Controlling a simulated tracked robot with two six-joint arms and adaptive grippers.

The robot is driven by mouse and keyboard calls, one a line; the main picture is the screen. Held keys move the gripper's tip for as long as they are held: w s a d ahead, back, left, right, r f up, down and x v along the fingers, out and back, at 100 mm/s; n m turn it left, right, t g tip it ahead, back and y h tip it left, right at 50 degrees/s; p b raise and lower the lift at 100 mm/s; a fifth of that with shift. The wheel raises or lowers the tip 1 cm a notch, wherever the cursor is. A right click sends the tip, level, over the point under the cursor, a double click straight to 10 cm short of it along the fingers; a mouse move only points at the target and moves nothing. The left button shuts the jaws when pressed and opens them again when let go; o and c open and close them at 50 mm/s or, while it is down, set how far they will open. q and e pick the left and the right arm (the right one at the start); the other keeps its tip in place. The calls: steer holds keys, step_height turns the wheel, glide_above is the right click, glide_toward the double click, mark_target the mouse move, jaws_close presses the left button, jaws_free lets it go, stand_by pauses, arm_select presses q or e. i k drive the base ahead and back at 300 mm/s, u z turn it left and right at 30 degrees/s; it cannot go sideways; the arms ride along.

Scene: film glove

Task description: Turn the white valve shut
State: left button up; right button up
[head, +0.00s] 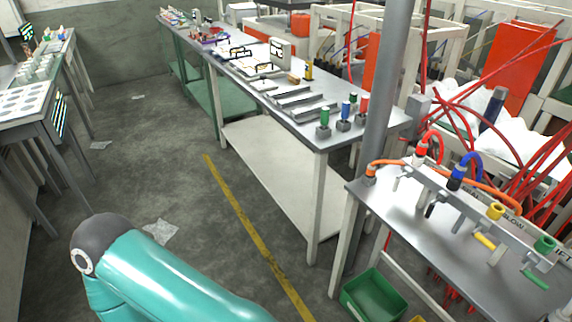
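A metal manifold (468,212) with a row of small valves stands on the steel bench at the right. A pale handle (399,183) at the manifold's left end, below the red hose fitting (420,153), looks like the white valve; it is small, and I cannot tell its exact setting. Further right are a black handle (430,208), a yellow handle (485,240) and a green handle (536,280). Neither gripper is in view. Only a teal link of my own arm shows at the bottom left, well away from the bench.
The steel bench (440,250) has a grey post (386,90) at its left. A green bin (372,296) is below it. A long table (290,112) with tools runs behind. Red hoses (500,140) crowd the right. Grey floor (190,180) with a yellow line (255,240) is mostly clear.

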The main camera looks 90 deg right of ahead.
mark_target(396, 185)
steer(key=i, duration=0.25)
steer(key=z, duration=2.8)
steer(key=i, duration=0.25)
steer(key=z, duration=1.5)
steer(key=k, duration=0.5)
steer(key=z, duration=0.25)
steer(key=i, duration=0.55)
steer(key=u, duration=0.2)
steer(key=k, duration=0.45)
